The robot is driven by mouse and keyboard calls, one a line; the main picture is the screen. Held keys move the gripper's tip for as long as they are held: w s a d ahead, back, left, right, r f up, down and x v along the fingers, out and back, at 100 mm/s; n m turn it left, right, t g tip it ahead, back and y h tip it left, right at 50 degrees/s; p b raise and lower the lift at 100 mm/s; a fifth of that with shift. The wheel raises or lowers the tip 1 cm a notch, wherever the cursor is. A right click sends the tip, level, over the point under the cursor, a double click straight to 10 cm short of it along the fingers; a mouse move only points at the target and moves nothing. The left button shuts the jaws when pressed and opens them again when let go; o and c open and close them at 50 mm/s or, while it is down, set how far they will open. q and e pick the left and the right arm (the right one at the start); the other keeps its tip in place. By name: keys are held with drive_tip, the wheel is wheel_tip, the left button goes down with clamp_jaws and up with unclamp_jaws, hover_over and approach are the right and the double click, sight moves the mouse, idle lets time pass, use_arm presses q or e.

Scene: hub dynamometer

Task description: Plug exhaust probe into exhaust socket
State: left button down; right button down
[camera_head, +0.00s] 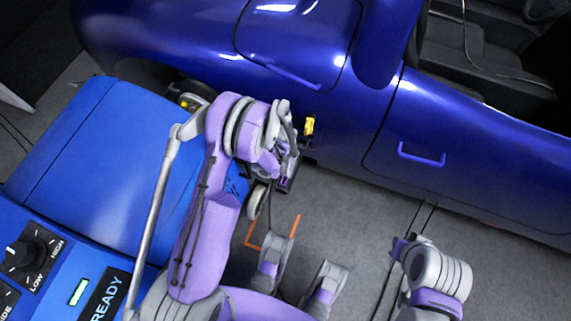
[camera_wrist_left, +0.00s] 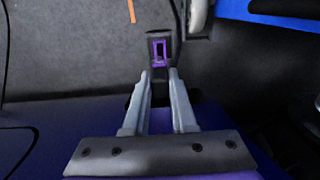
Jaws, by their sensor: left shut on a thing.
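My left gripper (camera_head: 285,165) is low beside the blue car's lower side in the head view. In the left wrist view its two grey fingers (camera_wrist_left: 160,76) are shut on a small dark block with a purple rectangular frame, likely the exhaust probe (camera_wrist_left: 159,48). The probe (camera_head: 283,185) shows as a dark piece below the gripper in the head view. A small yellow fitting (camera_head: 309,126) is on the car's lower side, just right of the gripper and apart from the probe. I cannot tell if it is the exhaust socket. My right gripper's fingers do not show.
The blue car (camera_head: 330,60) fills the top. A blue cabinet (camera_head: 100,170) with a knob and a READY sign stands at left. A caster wheel (camera_head: 257,201) and an orange floor mark (camera_head: 296,228) lie below my gripper. Grey floor (camera_head: 360,215) is open at right, crossed by dark cables.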

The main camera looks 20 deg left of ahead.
sight(284, 175)
use_arm(q)
drive_tip(key=shift+f+b, duration=1.15)
drive_tip(key=shift+f, duration=1.45)
drive_tip(key=shift+s, duration=0.1)
drive_tip(key=shift+f+b, duration=0.1)
drive_tip(key=shift+b, duration=0.25)
drive_tip(key=shift+f+b, duration=0.6)
drive_tip(key=shift+f, duration=0.2)
drive_tip(key=shift+f+b, duration=0.55)
drive_tip(key=shift+b, duration=0.15)
drive_tip(key=shift+r, duration=0.1)
drive_tip(key=c, duration=0.7)
unclamp_jaws()
drive_tip(key=shift+o, duration=0.2)
